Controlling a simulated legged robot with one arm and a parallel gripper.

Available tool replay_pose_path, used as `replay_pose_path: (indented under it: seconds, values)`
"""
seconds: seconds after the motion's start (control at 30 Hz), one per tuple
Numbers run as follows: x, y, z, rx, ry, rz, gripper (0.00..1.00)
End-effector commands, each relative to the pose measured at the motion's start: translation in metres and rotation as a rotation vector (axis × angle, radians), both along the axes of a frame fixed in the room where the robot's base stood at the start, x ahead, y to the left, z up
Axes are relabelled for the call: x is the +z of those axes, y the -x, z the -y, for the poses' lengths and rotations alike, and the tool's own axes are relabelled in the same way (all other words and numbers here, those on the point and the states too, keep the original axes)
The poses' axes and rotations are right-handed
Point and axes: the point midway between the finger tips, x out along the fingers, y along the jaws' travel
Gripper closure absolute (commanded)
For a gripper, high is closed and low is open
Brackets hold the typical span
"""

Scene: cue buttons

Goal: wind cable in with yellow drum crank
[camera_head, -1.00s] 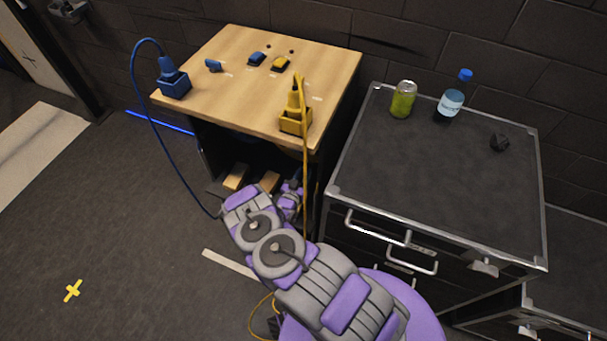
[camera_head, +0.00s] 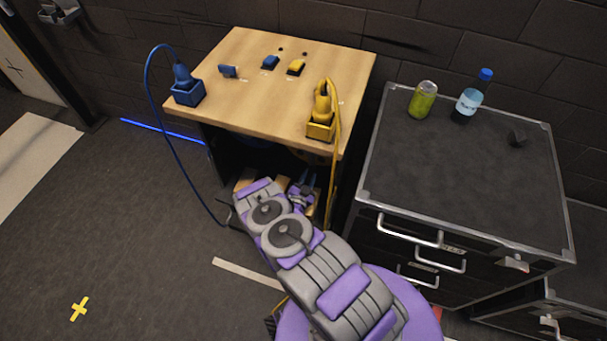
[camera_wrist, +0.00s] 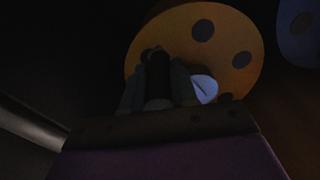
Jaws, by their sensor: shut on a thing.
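The yellow drum (camera_wrist: 200,45) shows in the dim wrist view as a round orange-yellow disc with dark holes. My gripper (camera_wrist: 158,80) is in front of its lower left part, shut on a dark upright crank handle (camera_wrist: 157,70). A small pale piece sits just right of the fingers. In the head view my arm reaches under the wooden table, and the drum is mostly hidden there. The yellow cable (camera_head: 334,180) hangs from the yellow plug (camera_head: 321,104) in its yellow holder down past the table's front right corner.
A blue drum (camera_wrist: 300,30) is at the wrist view's right edge. The blue plug (camera_head: 183,78) and its looping cable stand at the wooden table's (camera_head: 240,105) left. A dark cabinet (camera_head: 460,170) with protruding handles stands close on the right.

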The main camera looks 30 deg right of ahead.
Motion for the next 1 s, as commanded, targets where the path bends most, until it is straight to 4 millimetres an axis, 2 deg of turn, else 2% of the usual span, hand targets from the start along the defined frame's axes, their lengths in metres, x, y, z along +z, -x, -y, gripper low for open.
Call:
replay_pose_path:
  seconds: [0.23, 0.7, 1.0]
  values:
    - [-0.002, -0.002, -0.016, 0.005, -0.169, 0.162, 1.00]
    - [0.010, -0.028, -0.042, 0.005, -0.463, 0.463, 1.00]
    - [0.019, -0.037, -0.052, 0.009, -0.540, 0.541, 1.00]
